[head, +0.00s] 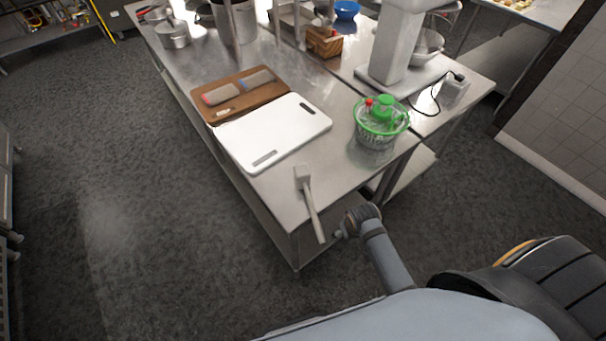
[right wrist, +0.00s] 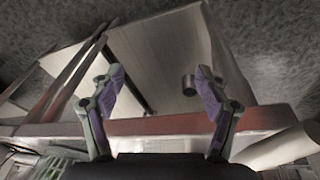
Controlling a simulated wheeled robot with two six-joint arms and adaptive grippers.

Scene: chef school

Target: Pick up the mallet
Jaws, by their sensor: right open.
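The mallet (head: 308,200) lies on the steel table in the head view, near its front corner. Its pale square head is close to the white cutting board, and its handle points toward the table's near edge, with the end at or just past that edge. My right arm reaches up to the table edge just right of the handle; its gripper is mostly hidden in the head view. In the right wrist view my right gripper (right wrist: 160,75) is open, with nothing between its fingers. I cannot make out the mallet there. My left gripper is not in view.
Dark floor (head: 130,190) is clear at left.

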